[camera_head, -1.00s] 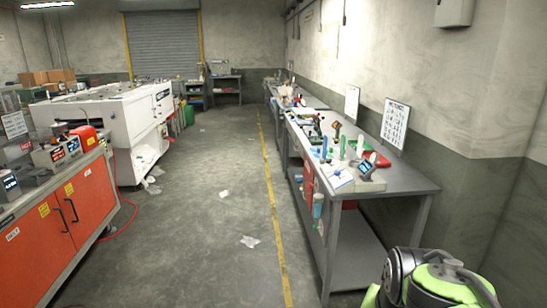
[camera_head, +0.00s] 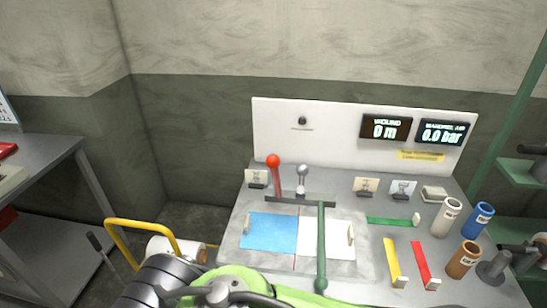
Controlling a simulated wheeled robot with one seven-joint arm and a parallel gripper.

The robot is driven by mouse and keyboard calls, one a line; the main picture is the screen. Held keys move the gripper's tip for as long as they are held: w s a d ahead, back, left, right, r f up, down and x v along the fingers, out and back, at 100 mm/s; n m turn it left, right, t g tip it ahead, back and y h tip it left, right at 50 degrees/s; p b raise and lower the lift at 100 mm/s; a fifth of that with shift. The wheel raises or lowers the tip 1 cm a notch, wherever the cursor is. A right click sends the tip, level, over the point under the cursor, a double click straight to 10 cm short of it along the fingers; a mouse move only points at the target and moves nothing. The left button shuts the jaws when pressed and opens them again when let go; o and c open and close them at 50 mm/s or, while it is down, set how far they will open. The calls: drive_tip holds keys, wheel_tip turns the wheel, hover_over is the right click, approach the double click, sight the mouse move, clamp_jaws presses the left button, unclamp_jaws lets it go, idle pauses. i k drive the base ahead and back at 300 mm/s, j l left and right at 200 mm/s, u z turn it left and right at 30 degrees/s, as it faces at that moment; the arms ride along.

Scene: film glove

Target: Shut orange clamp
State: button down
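A lever with a red-orange ball knob (camera_head: 273,161) stands nearly upright at the back left of a grey bench plate. It is the only thing here that could be the orange clamp; I cannot tell whether it is open or shut. A second lever with a grey ball knob (camera_head: 302,168) stands just right of it. Both rise behind a dark crossbar (camera_head: 287,199). In front of the bar lie a blue sheet (camera_head: 269,232) and a white sheet (camera_head: 323,238), side by side. My green and grey arm shows at the bottom edge, in front of the bench. My gripper is not in view.
A green bar (camera_head: 320,250) crosses the plate's right part. Colored strips and several rolls, including a blue one (camera_head: 478,220), occupy the right side. A back panel holds displays reading 0 m (camera_head: 386,127) and 0.0 bar (camera_head: 444,132). A yellow rail (camera_head: 140,228) stands left.

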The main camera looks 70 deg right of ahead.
sight(272, 162)
drive_tip(key=z, duration=2.5)
